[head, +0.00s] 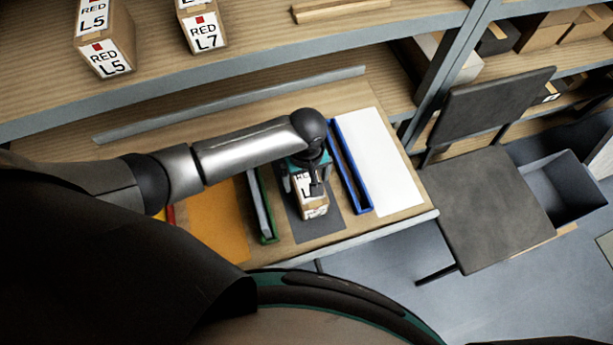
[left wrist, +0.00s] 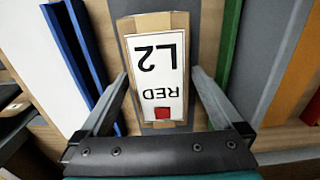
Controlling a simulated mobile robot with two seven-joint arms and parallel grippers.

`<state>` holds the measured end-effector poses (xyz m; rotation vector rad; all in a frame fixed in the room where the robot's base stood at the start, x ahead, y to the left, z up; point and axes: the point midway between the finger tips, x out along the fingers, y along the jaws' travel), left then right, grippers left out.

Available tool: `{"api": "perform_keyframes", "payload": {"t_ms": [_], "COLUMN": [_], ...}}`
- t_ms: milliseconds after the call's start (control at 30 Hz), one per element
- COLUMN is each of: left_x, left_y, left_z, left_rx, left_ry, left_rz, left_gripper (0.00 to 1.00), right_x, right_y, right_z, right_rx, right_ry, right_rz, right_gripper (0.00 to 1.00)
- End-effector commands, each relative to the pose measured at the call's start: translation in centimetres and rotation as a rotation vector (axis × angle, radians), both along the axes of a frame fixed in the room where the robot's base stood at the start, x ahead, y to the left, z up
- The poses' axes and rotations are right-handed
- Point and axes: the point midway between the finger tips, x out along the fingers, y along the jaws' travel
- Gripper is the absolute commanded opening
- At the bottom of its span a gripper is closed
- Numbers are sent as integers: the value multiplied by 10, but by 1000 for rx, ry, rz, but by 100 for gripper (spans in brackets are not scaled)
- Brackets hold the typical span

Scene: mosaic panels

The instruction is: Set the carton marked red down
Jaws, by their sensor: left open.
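The carton marked red (head: 313,212) stands on a dark grey mat (head: 328,228) on the wooden table. In the left wrist view the carton (left wrist: 157,50) has a white label reading RED L2, upside down, with a red square. My left gripper (head: 308,185) is over the carton from above. Its fingers (left wrist: 160,92) are open, one on each side of the carton, with small gaps visible. Part of the carton is hidden by the gripper in the head view. My right gripper is not in view.
A blue-edged rail (head: 350,165) and a white panel (head: 378,160) lie right of the mat. A green-edged rail (head: 263,208) and an orange panel (head: 217,222) lie left. Other RED cartons, marked L5 (head: 104,45) and L7 (head: 204,30), stand on the shelf above. A dark chair (head: 485,200) is at right.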

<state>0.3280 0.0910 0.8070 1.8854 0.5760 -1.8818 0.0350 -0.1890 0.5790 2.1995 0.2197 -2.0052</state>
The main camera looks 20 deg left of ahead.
Motion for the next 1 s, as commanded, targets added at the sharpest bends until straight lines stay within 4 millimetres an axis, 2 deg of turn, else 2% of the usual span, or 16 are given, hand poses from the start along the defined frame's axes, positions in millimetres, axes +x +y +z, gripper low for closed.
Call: {"api": "perform_keyframes", "payload": {"t_ms": [167,400,533,700,1000], "left_x": [1,1,0,0,0], "left_y": [0,-1,-1,0,0], "left_z": [28,82,103,118,121], "left_rx": [-1,-3,-2,0,0], "left_ry": [-2,-2,-2,0,0], "left_rz": [-1,0,0,0,0], "left_gripper": [100,100,100,100,100], "right_x": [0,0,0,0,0], "right_y": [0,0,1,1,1], "right_z": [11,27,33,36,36], "right_rx": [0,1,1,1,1], "right_ry": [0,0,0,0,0], "right_rz": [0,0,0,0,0], "right_gripper": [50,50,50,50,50]}}
